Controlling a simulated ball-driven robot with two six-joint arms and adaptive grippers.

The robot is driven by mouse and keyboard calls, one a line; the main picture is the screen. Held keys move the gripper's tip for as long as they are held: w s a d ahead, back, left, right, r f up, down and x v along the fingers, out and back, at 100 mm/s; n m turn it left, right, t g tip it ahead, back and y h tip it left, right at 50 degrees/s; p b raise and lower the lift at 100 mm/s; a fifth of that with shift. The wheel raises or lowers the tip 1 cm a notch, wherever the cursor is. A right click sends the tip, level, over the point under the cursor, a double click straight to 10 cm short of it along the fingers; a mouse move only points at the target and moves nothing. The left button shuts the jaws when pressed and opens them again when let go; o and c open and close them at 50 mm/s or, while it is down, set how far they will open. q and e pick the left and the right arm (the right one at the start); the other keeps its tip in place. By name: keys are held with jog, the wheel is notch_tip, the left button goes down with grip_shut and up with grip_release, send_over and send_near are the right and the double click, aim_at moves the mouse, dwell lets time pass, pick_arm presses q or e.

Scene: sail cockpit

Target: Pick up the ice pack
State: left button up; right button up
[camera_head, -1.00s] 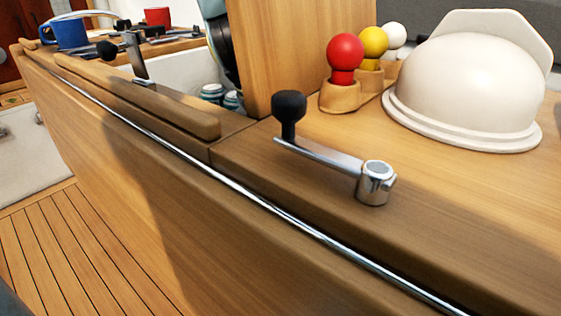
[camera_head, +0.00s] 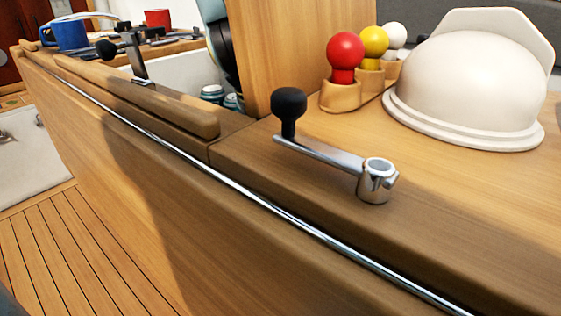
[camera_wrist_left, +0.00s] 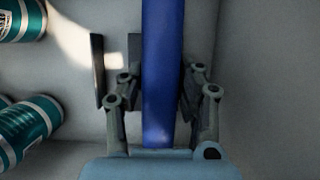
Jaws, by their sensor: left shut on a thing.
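The ice pack (camera_wrist_left: 162,100) is a flat deep-blue slab, seen narrow edge on in the left wrist view. It runs upright through the middle of that picture. My left gripper (camera_wrist_left: 158,78) has its dark jointed fingers on both sides of it and is shut on it. The far end of the pack runs out of the picture at the top. In the head view the ice pack and gripper cannot be seen, hidden behind the wooden edge. My right gripper is in neither view.
Teal cans (camera_wrist_left: 28,130) lie left of the pack in a pale-walled bin (camera_head: 175,68). A wooden rim and panel (camera_head: 290,50) border the bin. A winch handle (camera_head: 335,155), red ball (camera_head: 345,50) and white dome (camera_head: 470,80) are on the near wood.

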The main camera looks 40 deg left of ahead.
pick_arm(q)
grip_shut()
jog(key=shift+r, duration=0.1)
